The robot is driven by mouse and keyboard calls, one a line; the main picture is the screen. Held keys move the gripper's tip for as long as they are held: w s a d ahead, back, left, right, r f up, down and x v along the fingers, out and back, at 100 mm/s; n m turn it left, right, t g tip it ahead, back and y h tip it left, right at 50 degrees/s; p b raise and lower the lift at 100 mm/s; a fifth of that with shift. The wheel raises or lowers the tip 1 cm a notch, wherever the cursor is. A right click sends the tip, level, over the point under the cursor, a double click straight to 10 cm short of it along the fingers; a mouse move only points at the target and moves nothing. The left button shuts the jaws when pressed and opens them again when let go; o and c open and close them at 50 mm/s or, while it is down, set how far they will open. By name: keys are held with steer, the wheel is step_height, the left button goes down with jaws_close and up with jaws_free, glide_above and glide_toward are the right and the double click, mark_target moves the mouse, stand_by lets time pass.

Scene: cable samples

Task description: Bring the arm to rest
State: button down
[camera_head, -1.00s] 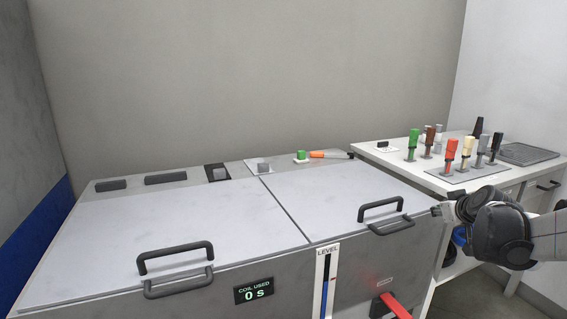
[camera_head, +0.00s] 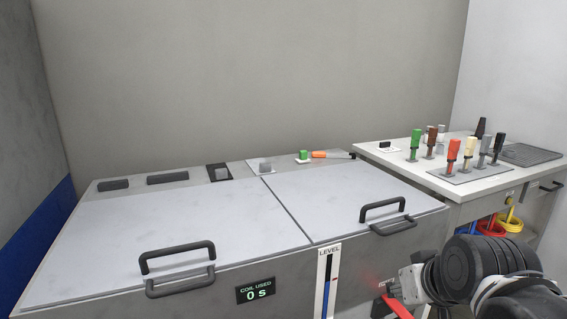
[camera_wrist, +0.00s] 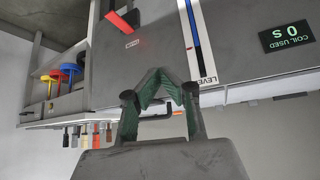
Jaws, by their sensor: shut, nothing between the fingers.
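My gripper (camera_wrist: 163,82) shows in the wrist view with its green-grey fingers drawn together and nothing visible between them. In the head view, my dark wrist and arm are at the lower right, in front of the grey cabinet (camera_head: 350,262). The gripper end points left near the red lever (camera_head: 398,308) on the cabinet front and partly covers the area around it. In the wrist view, which is upside down, the red lever (camera_wrist: 121,23) stands apart from the fingers in the picture.
The cabinet has two closed lids with black handles (camera_head: 178,258), a level gauge (camera_head: 327,282) and a display (camera_head: 255,291) reading 0 s. A side bench (camera_head: 410,172) holds several coloured tools on a plate.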

steer(key=s+a+f, duration=0.2)
steer(key=s+f, duration=0.1)
steer(key=s, duration=0.3)
step_height(320, 180, up, 14)
steer(key=p, duration=1.4)
steer(key=shift+s+d+r+g, duration=0.15)
steer(key=shift+d+r+g, duration=0.1)
steer(key=shift+g, duration=0.15)
